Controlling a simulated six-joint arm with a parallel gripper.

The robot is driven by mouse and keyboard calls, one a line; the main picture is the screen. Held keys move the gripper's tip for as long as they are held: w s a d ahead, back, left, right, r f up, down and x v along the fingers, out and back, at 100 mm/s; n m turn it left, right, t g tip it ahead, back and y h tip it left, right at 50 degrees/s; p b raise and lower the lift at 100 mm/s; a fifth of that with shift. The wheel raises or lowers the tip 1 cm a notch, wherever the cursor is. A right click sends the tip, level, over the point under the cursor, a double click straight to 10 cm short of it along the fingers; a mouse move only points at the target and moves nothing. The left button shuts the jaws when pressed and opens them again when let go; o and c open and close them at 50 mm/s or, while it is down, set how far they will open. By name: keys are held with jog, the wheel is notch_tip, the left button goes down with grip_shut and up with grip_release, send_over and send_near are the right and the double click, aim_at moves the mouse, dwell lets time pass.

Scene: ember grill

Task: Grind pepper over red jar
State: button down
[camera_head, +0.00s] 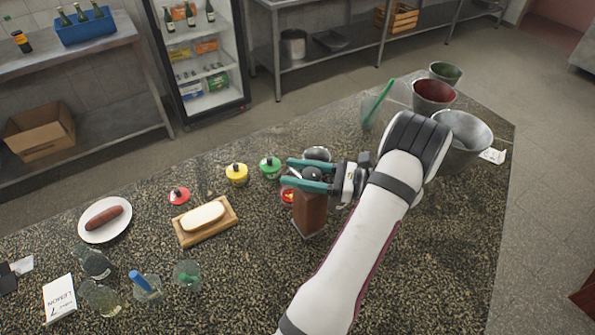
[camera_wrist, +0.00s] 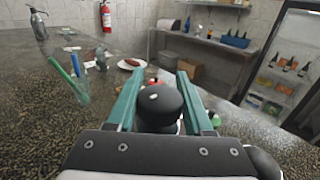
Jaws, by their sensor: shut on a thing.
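The dark top shows between the fingers in the wrist view (camera_wrist: 160,104). The mill looks roughly upright; I cannot tell whether its base touches the counter.
A yellow jar (camera_head: 236,174) and a green jar (camera_head: 269,167) stand left of my gripper. A wooden board (camera_head: 232,232) with a bun, a plate (camera_head: 84,233) with a sausage, and several glasses are farther left. Metal buckets (camera_head: 481,145) stand at the right.

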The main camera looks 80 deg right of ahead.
aim_at(309, 168)
jog(key=shift+m+h, duration=0.4)
jog(key=shift+h, duration=0.1)
jog(key=m+g+h, duration=0.1)
jog(key=m+h, duration=0.1)
jog(key=h, duration=0.1)
jog(key=d+m+g+h, duration=0.1)
jog(key=h, duration=0.1)
jog(key=m+h, duration=0.2)
jog(key=h, duration=0.1)
jog(key=shift+s+d+m+g+h, duration=0.2)
jog(key=shift+m+g+h, duration=0.1)
jog(key=shift+g, duration=0.1)
jog(key=m+g+h, duration=0.4)
jog(key=s+d+m+g+h, duration=0.1)
jog(key=g+h, duration=0.1)
jog(key=shift+d+m, duration=0.1)
jog(key=shift+m, duration=0.3)
jog(key=shift+s+g, duration=0.1)
jog(key=shift+g, duration=0.4)
jog(key=shift+c, duration=1.4)
grip_release()
